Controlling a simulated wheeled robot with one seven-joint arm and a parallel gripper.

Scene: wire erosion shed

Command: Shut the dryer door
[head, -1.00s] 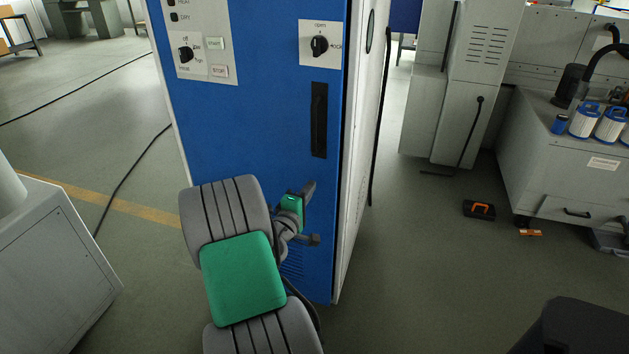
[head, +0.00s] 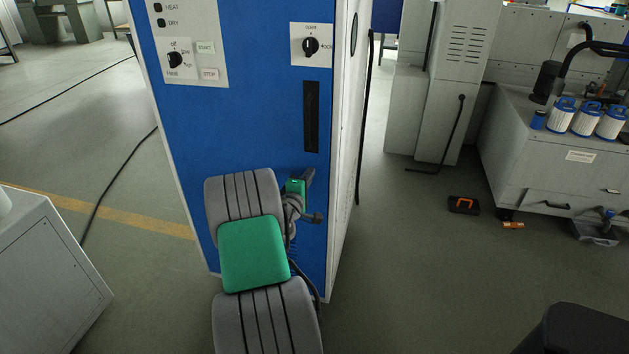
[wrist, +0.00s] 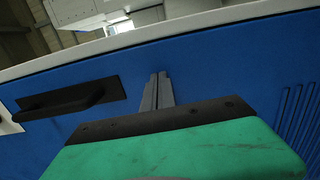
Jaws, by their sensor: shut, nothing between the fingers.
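The dryer is a tall blue-fronted cabinet with a white side. Its blue door (head: 255,120) has a black upright handle (head: 311,117) and, above it, an open/lock knob (head: 311,46), and looks flush or nearly flush with the body. In the wrist view the blue door (wrist: 220,70) fills the middle, with the handle (wrist: 68,100) at left and a thin dark seam along the white frame (wrist: 200,22). My gripper (wrist: 160,76) is shut and empty, its fingertips at the blue panel beside the handle. I cannot tell whether they touch it. In the head view my arm partly hides the lower door.
A control panel (head: 188,50) with switches is at the door's upper left. A grey cabinet (head: 45,265) stands at left. Floor between dryer and bench is open.

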